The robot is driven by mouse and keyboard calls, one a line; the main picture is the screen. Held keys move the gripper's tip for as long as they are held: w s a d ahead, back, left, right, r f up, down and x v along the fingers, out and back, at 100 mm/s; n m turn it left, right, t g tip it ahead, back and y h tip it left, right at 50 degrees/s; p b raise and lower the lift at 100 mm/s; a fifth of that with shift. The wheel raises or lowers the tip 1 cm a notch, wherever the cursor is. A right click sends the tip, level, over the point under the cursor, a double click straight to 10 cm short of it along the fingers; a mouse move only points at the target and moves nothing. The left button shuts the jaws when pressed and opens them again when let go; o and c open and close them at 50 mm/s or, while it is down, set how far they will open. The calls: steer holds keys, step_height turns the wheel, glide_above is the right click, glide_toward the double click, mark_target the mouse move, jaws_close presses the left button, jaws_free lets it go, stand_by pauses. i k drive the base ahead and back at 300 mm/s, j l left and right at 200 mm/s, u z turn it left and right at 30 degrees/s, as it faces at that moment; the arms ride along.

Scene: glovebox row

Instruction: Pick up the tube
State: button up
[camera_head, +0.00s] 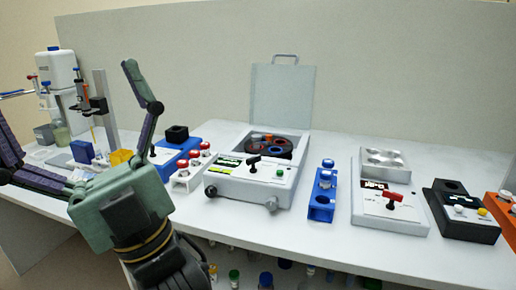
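Several tubes with red and white caps (194,157) stand upright in a white rack (184,183), left of the centrifuge. I cannot tell which tube the task means. My gripper (72,100) is in the left foreground with its fingers spread wide and nothing visible between them. It appears left of the white rack, and its body hides part of the bench.
The open-lidded centrifuge (235,190) stands mid-bench. A white device with a red handle (390,222), a black device (460,222) and an orange one stand right. A blue block and lab stand are left. Bottles sit below the bench. Bare bench lies in front of the blue rack.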

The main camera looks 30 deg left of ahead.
mark_target(256, 139)
steer(key=j+z, duration=0.15)
steer(key=j, duration=0.35)
steer(key=k+j+z, duration=0.2)
steer(key=j, duration=0.3)
steer(key=j+z, duration=0.15)
steer(key=j, duration=0.35)
steer(key=k+j+z, duration=0.15)
steer(key=j, duration=0.65)
steer(key=i+j, duration=0.15)
steer(key=j, duration=0.2)
